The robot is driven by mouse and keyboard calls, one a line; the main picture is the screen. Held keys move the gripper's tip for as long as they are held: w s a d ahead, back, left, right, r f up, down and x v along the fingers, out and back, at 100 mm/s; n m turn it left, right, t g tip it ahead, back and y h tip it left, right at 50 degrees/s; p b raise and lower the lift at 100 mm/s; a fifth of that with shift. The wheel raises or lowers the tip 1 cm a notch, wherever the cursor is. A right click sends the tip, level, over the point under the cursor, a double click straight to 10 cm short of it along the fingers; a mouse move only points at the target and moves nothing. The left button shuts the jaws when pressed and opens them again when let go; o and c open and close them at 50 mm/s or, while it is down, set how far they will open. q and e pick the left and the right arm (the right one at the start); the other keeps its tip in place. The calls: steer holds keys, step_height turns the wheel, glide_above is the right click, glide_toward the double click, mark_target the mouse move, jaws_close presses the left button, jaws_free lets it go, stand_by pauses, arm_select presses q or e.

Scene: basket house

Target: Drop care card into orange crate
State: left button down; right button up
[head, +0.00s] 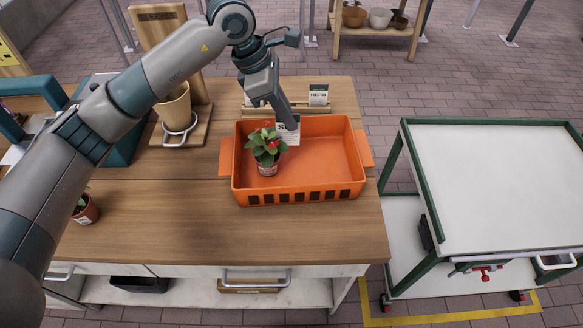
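The orange crate (315,194) stands on the wooden table, with a handle at each end. A small potted plant (267,152) with green leaves and red flowers stands inside it, left of the middle. My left gripper (290,122) reaches down over the crate's far side, right behind the plant. It appears shut on a white care card (290,135) with print on it. I cannot tell whether the card touches the crate. My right gripper is out of view.
A wooden card holder (308,110) with another card (318,95) stands behind the crate. A tan pot (174,108) sits in a wooden stand at the left. Another potted plant (86,210) is at the table's left edge. A white-topped green cart (500,185) stands right.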

arm_select(q)
steer(key=shift+f, duration=0.15)
steer(key=c, duration=1.9)
jaws_free()
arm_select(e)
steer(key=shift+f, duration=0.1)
